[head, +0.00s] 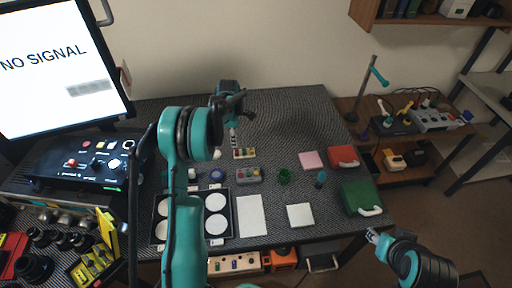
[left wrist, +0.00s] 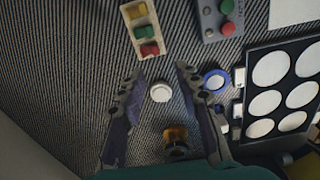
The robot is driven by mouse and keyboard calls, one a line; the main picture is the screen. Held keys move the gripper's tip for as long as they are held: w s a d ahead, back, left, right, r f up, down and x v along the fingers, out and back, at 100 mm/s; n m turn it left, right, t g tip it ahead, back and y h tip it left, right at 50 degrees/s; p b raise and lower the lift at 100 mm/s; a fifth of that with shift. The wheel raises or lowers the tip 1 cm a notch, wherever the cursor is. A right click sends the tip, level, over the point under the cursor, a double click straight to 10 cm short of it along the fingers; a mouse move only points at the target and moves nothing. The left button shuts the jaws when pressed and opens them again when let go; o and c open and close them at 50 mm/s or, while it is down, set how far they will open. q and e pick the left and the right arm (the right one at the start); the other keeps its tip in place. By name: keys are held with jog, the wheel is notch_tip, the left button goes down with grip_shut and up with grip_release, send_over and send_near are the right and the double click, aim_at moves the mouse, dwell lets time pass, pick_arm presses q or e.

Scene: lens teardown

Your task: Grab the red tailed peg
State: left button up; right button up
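A pale holder (left wrist: 132,12) with a yellow, a green and a red peg lies at the top of the left wrist view. The red peg (left wrist: 150,49) is at its near end; whether it has a tail is too small to tell. The holder also shows in the head view (head: 244,154). My left gripper (left wrist: 160,98) is open and short of the holder, its fingers spread apart. The gripper also shows in the head view (head: 233,136). A white round cap (left wrist: 161,92) shows between the fingers. My right gripper (head: 374,236) is at the lower right, away from the pegs; its fingers are unclear.
A grey button box (head: 248,175), a blue ring (left wrist: 216,79) and a black tray (head: 232,213) with white discs are nearby. An amber jar (left wrist: 176,140) shows between the fingers. A green box (head: 360,197) is at the right. The table's back right is clear.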

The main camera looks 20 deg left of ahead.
pick_arm(q)
jog(key=f, duration=0.2)
jog(key=w+f, duration=0.1)
jog(key=shift+d+f+n+b, duration=0.1)
jog(key=shift+f+n+b, duration=0.25)
jog(key=shift+n+b, duration=0.05)
notch_tip(320, 180, down, 6)
jog(key=shift+r+b, duration=0.25)
jog(key=shift+b, duration=0.85)
jog(key=shift+r, duration=0.1)
jog(key=shift+c, duration=0.3)
jog(key=c, duration=0.7)
